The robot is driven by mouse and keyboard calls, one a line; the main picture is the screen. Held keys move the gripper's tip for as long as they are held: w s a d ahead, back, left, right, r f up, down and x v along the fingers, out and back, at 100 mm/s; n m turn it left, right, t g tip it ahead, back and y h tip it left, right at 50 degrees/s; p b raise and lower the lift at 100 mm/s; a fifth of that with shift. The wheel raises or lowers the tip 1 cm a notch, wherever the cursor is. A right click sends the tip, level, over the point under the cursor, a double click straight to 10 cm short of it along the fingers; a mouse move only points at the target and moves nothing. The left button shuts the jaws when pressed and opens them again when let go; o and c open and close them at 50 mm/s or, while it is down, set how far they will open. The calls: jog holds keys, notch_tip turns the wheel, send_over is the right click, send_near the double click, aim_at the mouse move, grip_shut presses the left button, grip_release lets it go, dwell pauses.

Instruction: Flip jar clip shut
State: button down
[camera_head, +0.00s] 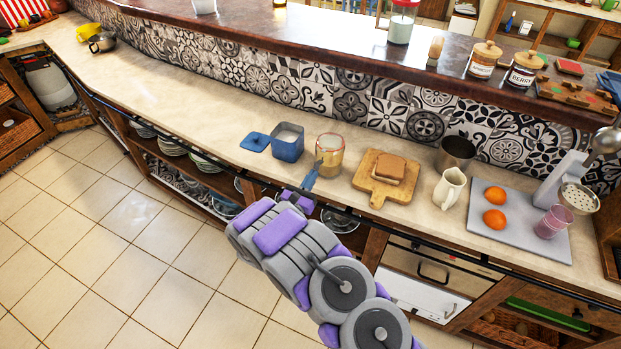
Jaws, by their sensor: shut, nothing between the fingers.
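A blue square container (288,141) with pale contents stands open on the counter. A flat blue lid (255,141) lies beside its left side; I cannot tell whether they are joined. To the right stands an amber glass jar (329,155) with a bare-looking rim. No clip can be made out clearly on either one. My gripper (306,187) is at the counter's front edge, just in front of and left of the amber jar. It is shut and empty. A small blue piece shows at its tip, close to the jar; whether they touch is unclear.
A wooden board (364,183) with bread (389,167) lies right of the jar. A white pitcher (450,188), a metal pot (456,153) and a grey board (517,222) with oranges stand further right.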

aim_at(317, 163)
jog(key=shift+r, duration=0.15)
jog(key=shift+r+p, duration=0.2)
jog(key=shift+p, duration=0.25)
jog(key=shift+r+g+y+p, duration=0.3)
jog(key=shift+r+g+p, duration=0.45)
jog(key=shift+r, duration=0.1)
jog(key=shift+w+d+r+g+y+p, duration=0.1)
jog(key=shift+r+g+y+p, duration=0.25)
jog(key=shift+r+g+p, duration=0.35)
jog(key=shift+w+r+g+y+p, duration=0.1)
jog(key=shift+r+g+y+p, duration=0.25)
jog(key=shift+g+p, duration=0.6)
jog(key=shift+r+g+y+p, duration=0.25)
jog(key=shift+g+y+p, duration=0.05)
jog(key=shift+g+p, duration=0.35)
jog(key=shift+w+d+r+g+p, duration=0.1)
jog(key=shift+w+r+g+p, duration=0.2)
jog(key=shift+p, duration=0.6)
jog(key=shift+w+d+r+g+y+p, duration=0.15)
jog(key=shift+w+r+g+y+p, duration=0.2)
jog(key=shift+g+p, duration=0.7)
jog(key=shift+w+d+r+g+y+p, duration=0.1)
jog(key=shift+r+g+y+p, duration=0.3)
jog(key=shift+p, duration=1.1)
jog(key=shift+w+p, duration=0.15)
jog(key=shift+p, duration=0.15)
dwell(0.5)
